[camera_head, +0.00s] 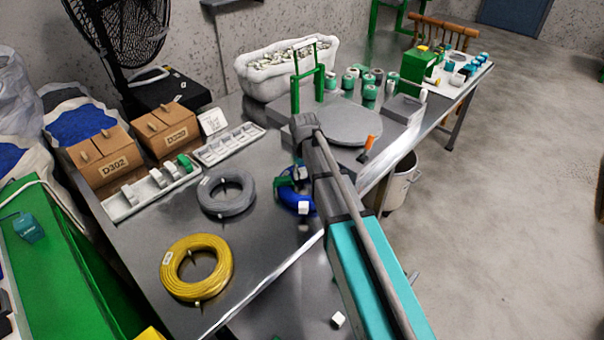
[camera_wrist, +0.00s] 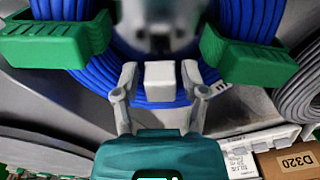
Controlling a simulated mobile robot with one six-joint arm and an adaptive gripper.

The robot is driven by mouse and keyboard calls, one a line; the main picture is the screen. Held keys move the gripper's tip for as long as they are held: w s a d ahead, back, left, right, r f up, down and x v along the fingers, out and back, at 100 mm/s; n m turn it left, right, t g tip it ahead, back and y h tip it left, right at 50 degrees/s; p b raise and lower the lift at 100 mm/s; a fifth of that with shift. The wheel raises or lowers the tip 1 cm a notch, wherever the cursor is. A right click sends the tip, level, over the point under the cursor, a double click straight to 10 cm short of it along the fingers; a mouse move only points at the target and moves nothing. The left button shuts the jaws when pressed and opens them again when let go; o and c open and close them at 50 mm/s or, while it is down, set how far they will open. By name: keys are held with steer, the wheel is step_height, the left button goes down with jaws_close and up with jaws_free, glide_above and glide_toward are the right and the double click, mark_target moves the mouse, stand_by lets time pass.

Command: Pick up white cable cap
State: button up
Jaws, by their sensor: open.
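The white cable cap (camera_wrist: 159,80) is a small pale block on the blue cable coil (camera_wrist: 250,20) in the wrist view. My gripper (camera_wrist: 160,72) is open, with one grey finger on each side of the cap. Narrow gaps seem to show between the fingers and the cap. Green clips (camera_wrist: 55,38) sit on the coil at left and right. In the head view, the blue coil (camera_head: 290,199) is partly hidden behind my arm, and a white cap (camera_head: 304,208) shows at its near side. My fingers cannot be made out there.
A grey cable coil (camera_head: 226,192) and a yellow coil (camera_head: 197,267) lie on the metal table left of the blue one. A round grey plate (camera_head: 350,122) is behind my arm. Another small white block (camera_head: 338,319) lies at the bottom.

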steer(key=c, duration=0.6)
steer(key=shift+r, duration=0.25)
steer(key=shift+r+p, duration=0.7)
steer(key=shift+p, duration=0.25)
steer(key=shift+s+d+r+p, duration=0.45)
steer(key=shift+s+r+p, duration=1.4)
steer(key=shift+s, duration=0.45)
steer(key=shift+s+d+r+p, duration=0.5)
steer(key=shift+s+r+p, duration=1.4)
steer(key=shift+s, duration=0.4)
steer(key=shift+s+d+r+p, duration=0.45)
steer(key=shift+s+r+p, duration=1.4)
steer(key=shift+s, duration=0.45)
steer(key=shift+w, duration=0.15)
steer(key=b, duration=0.6)
glide_above(303, 171)
step_height(303, 171, down, 6)
steer(key=shift+d+r, duration=0.1)
steer(key=shift+r, duration=0.1)
